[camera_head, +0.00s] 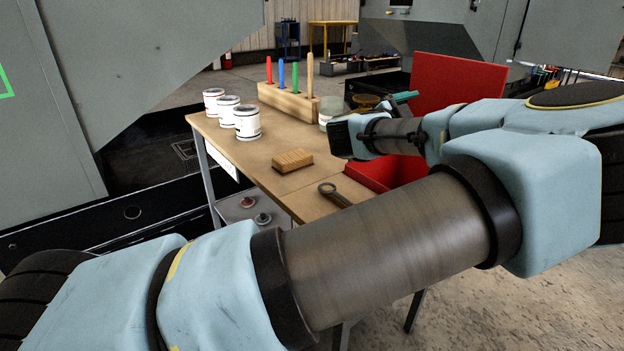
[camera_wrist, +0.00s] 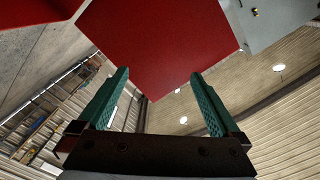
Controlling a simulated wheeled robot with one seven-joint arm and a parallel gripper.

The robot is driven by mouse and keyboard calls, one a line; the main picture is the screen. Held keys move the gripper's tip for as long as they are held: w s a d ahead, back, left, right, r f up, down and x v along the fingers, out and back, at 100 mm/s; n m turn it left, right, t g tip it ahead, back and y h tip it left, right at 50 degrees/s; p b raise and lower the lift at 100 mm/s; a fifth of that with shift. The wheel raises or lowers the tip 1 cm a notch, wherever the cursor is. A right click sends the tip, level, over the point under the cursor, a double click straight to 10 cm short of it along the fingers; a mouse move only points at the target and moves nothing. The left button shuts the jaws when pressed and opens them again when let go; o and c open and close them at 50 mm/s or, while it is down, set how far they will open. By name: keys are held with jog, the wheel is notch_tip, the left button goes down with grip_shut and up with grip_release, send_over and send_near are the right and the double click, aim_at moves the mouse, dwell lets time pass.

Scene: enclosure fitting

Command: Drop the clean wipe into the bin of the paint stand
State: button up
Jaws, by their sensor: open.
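My gripper (camera_wrist: 159,76) shows in the wrist view with its two green fingers spread apart and nothing between them. In the head view only a green finger part (camera_head: 405,97) shows above my forearm, near the raised red panel. No clean wipe can be made out in either view. The paint stand looks to be the wooden-topped table (camera_head: 235,139) with paint cans (camera_head: 247,123) at its left edge. A red open box (camera_head: 372,173) stands at its right, partly hidden by my arm; I cannot tell if it is the bin.
A wooden block with coloured handles (camera_head: 288,101), a brush-like wooden block (camera_head: 292,160) and a wrench (camera_head: 333,194) are on the tabletop. A red panel (camera_head: 458,82) rises behind my arm and shows large in the wrist view (camera_wrist: 160,40). A grey panel (camera_head: 50,100) stands left.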

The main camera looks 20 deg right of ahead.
jog(key=v, duration=1)
jog(key=shift+a+b, duration=0.3)
jog(key=shift+a, duration=0.1)
